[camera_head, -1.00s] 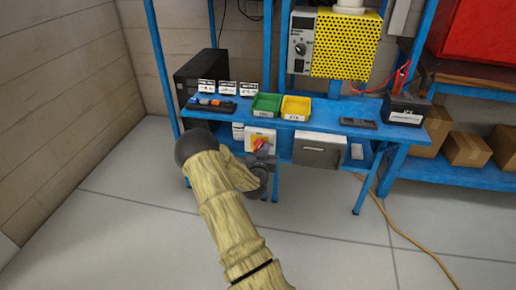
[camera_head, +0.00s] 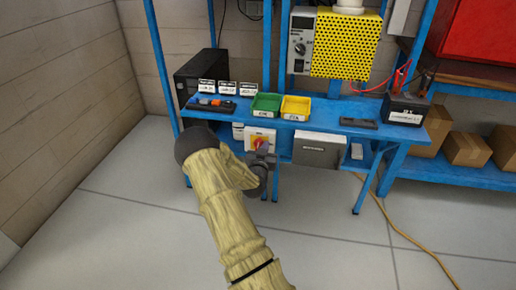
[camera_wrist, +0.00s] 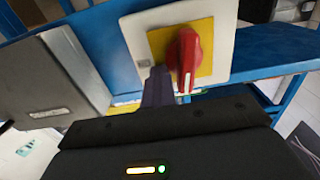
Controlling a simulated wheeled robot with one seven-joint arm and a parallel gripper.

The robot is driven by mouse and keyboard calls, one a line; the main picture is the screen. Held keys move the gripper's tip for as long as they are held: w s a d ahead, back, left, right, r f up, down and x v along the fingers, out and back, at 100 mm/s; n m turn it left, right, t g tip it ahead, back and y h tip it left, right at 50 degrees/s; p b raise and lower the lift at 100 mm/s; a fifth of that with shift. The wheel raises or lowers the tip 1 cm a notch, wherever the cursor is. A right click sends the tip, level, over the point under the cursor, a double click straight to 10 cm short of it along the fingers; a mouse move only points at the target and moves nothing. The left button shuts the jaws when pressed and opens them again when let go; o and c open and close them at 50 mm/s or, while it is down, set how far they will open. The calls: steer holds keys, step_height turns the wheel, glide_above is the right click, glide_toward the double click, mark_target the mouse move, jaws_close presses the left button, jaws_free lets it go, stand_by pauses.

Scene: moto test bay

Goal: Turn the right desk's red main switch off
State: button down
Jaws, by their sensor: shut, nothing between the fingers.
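The red main switch (camera_wrist: 186,60) is a rotary knob on a yellow square in a white plate (camera_wrist: 135,40). In the wrist view its handle stands nearly upright in the picture, with a white mark at its lower end. In the head view the switch (camera_head: 259,142) shows under the front of the blue desk (camera_head: 225,117). My gripper (camera_wrist: 157,88) is shut and empty, its dark fingers beside the knob's lower end, in front of the plate. I cannot tell whether they touch the knob. In the head view my gripper (camera_head: 263,154) partly covers the switch box.
A grey box (camera_head: 318,149) hangs under the desk to the right of the switch. Green (camera_head: 266,104) and yellow (camera_head: 295,107) trays stand on the desk above. A desk leg (camera_head: 359,195) and a cable (camera_head: 412,240) are at right. Open floor lies in front.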

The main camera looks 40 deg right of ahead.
steer(key=shift+w+a+r, duration=0.2)
steer(key=shift+f, duration=0.15)
steer(key=shift+s+f+b, duration=0.15)
steer(key=shift+f+b, duration=0.4)
steer(key=shift+s, duration=0.1)
steer(key=v, duration=0.7)
steer(key=shift+s+a, duration=0.15)
steer(key=shift+s, duration=0.2)
stand_by(0.4)
